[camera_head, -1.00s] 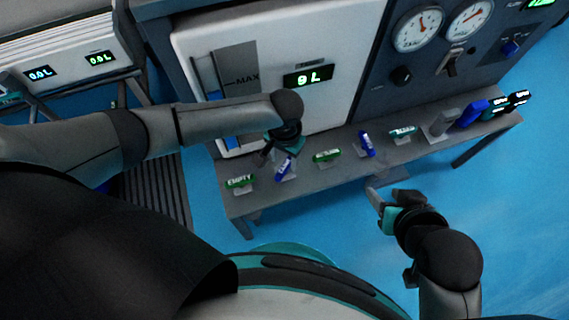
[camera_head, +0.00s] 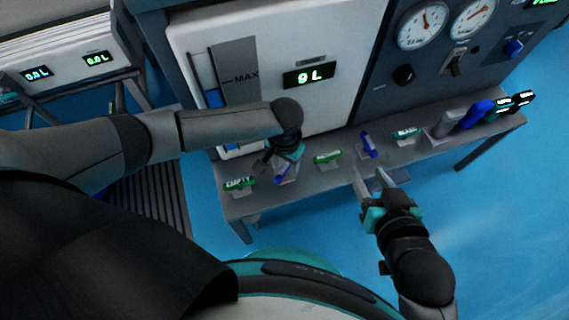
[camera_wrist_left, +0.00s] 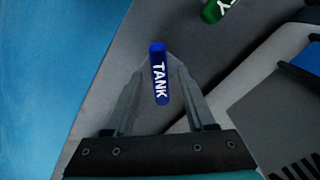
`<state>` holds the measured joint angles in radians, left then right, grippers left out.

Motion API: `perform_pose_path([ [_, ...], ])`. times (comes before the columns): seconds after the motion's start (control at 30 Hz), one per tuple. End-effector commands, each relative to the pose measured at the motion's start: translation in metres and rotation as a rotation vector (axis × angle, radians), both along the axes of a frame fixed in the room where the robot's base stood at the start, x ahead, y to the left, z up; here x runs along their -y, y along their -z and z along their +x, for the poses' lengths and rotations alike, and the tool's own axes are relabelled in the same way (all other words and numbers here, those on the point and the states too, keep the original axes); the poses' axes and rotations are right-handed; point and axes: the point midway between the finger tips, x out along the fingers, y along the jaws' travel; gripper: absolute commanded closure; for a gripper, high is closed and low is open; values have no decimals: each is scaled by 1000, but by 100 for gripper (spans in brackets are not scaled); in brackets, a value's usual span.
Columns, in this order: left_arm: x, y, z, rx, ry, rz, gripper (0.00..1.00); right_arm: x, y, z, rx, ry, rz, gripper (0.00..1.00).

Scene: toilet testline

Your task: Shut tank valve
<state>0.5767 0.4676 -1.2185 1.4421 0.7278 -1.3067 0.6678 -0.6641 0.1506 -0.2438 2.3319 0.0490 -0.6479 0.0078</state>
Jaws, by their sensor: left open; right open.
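The tank valve is a blue handle marked TANK on a pale mount; in the left wrist view (camera_wrist_left: 160,85) it lies lengthwise between my left gripper's fingers. In the head view the tank valve (camera_head: 283,173) is partly hidden by that gripper. My left gripper (camera_head: 273,167) is open around the handle, with a finger on each side and no clear contact; its fingers also show in the left wrist view (camera_wrist_left: 159,72).
A grey bench (camera_head: 262,205) carries a green EMPTY handle (camera_head: 240,184), another green handle (camera_head: 327,157), a blue handle (camera_head: 368,145) and several more to the right. Behind stands a white panel with a 9 L display (camera_head: 309,75). Blue floor (camera_head: 500,220) is open at right.

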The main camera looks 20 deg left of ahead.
Motion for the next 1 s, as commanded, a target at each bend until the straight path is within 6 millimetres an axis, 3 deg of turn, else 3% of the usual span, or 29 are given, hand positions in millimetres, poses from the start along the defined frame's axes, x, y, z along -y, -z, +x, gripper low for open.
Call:
perform_pose_path([
  [0.07,0,0,0,0,0,0,45,0,0,0,-1,0,0,50],
  [0.57,0,0,0,0,0,0,100,0,0,0,-2,0,-1,50],
  [1.0,0,0,0,-1,1,0,100,0,1,-1,-7,0,-4,50],
])
